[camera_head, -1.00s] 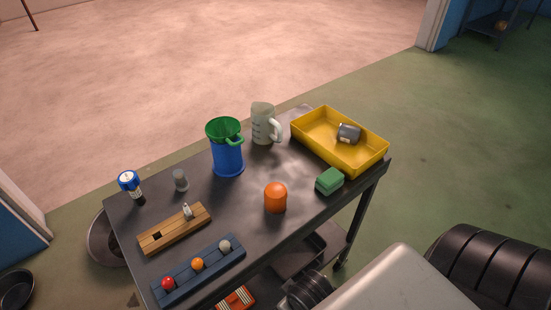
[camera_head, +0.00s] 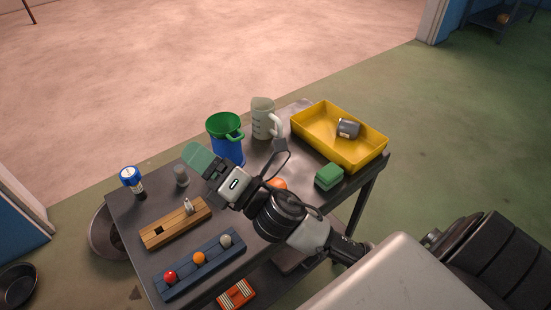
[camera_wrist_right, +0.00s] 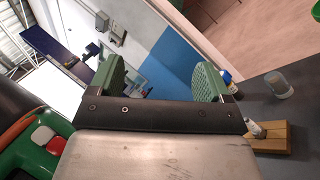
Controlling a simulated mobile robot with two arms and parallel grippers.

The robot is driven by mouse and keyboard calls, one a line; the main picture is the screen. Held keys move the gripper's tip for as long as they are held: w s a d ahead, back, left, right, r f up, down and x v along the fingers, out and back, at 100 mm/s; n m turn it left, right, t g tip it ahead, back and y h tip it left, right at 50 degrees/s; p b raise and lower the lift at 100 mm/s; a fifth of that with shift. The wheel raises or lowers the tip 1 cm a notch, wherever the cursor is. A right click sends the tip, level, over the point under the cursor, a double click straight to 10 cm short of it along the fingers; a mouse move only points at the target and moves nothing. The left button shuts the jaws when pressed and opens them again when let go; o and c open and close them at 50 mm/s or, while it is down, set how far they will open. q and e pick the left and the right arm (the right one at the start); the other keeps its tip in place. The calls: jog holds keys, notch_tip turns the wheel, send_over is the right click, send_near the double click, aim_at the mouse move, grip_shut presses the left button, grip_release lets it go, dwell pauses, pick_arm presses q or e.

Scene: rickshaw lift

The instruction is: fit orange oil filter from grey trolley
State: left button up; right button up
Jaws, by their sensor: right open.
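The orange oil filter (camera_head: 279,183) stands on the dark grey trolley top (camera_head: 310,186). Most of it is hidden behind my right arm, with only its top showing. My right gripper (camera_head: 205,165) is above the trolley, left of the filter, with its green finger pads pointing to the upper left. In the right wrist view the gripper (camera_wrist_right: 158,82) is open, with nothing between its two green pads. The filter does not show in that view. My left gripper is in neither view.
A yellow tray (camera_head: 362,163) holding a grey part, a green block (camera_head: 329,177), a jug (camera_head: 262,120), a blue container with green funnel (camera_head: 225,127), a blue can (camera_head: 132,180), a wooden block (camera_head: 165,229) and a blue ball rack (camera_head: 190,277) crowd the trolley top.

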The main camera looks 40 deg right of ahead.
jog(key=s+a+r+n+g+y, duration=0.1)
jog(key=a+n+g+y, duration=0.3)
jog(key=n, duration=0.5)
jog(key=s+a+r+n+g+y, duration=0.1)
jog(key=a+n+g+y, duration=0.1)
jog(key=n+g+y, duration=0.5)
jog(key=n+g+h, duration=0.9)
jog(key=n+h, duration=1.2)
jog(key=n, duration=0.6)
send_over(276, 184)
notch_tip(276, 184, down, 12)
jog(key=shift+r, duration=0.2)
jog(key=shift+f+b, duration=0.5)
jog(key=shift+f, duration=0.3)
notch_tip(276, 184, down, 8)
jog(key=b, duration=0.6)
jog(key=shift+f+b, duration=0.2)
jog(key=shift+b, duration=0.1)
